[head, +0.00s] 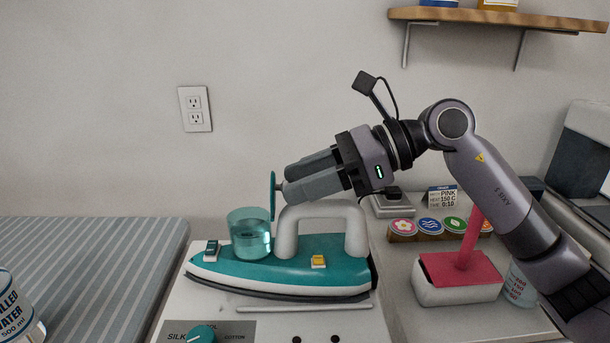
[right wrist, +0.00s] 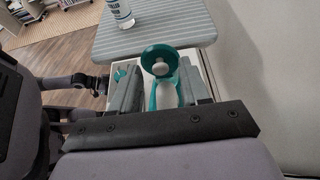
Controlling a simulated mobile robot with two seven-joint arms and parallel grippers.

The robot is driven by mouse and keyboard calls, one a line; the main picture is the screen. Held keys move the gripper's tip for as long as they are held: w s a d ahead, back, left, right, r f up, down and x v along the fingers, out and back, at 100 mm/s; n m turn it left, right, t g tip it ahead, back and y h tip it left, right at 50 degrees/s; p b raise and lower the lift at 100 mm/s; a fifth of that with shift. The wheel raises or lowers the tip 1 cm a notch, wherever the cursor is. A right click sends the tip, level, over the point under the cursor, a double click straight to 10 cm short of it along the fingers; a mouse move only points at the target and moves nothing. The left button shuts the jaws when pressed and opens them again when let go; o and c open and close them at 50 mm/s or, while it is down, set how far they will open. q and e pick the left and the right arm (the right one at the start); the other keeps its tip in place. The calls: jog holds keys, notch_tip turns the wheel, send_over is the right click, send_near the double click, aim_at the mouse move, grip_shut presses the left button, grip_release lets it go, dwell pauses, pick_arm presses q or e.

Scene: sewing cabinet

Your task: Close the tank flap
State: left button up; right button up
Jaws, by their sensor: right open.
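A teal and white iron (head: 330,262) sits on a pale control box. Its clear teal tank (head: 249,240) is at the front left and holds liquid. The round teal tank flap (head: 273,195) stands upright, edge-on, at the tank's right side, so the tank is open. In the right wrist view the flap (right wrist: 148,58) shows as a teal disc, with a pale round part before its middle. My right gripper (head: 288,181) is open and empty, above the white handle (head: 321,214). Its fingertips are close to the flap's right side; contact cannot be told.
A striped ironing board (head: 90,270) lies to the left, with a water bottle (head: 14,308) at its near edge. Right of the iron are round colored tins (head: 430,228), a card (head: 442,198) and a red-topped block (head: 462,285). A wall shelf (head: 500,18) hangs above.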

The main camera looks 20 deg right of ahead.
aim_at(274, 175)
grip_shut()
jog(key=shift+a+r+p, duration=0.1)
jog(key=shift+r+p, duration=0.2)
jog(key=shift+p, duration=0.3)
jog(key=h+p, duration=0.1)
jog(key=a+r+h+p, duration=0.1)
jog(key=p, duration=0.2)
jog(key=shift+w+a+r+g+h+p, duration=0.2)
jog(key=shift+w+r+g+h+p, duration=0.05)
jog(key=shift+g+h+p, duration=0.15)
jog(key=shift+w+a+r+h+p, duration=0.1)
jog(key=shift+a+h+p, duration=0.15)
jog(key=shift+h+p, duration=0.25)
jog(key=w+a+f+g+h+p, duration=0.2)
jog(key=a+h+p, duration=0.4)
jog(key=h, duration=0.7)
jog(key=shift+a+f+g+h, duration=0.3)
jog(key=shift+a+f+g, duration=0.5)
jog(key=shift+a+g, duration=0.25)
jog(key=shift+w+d+f, duration=0.1)
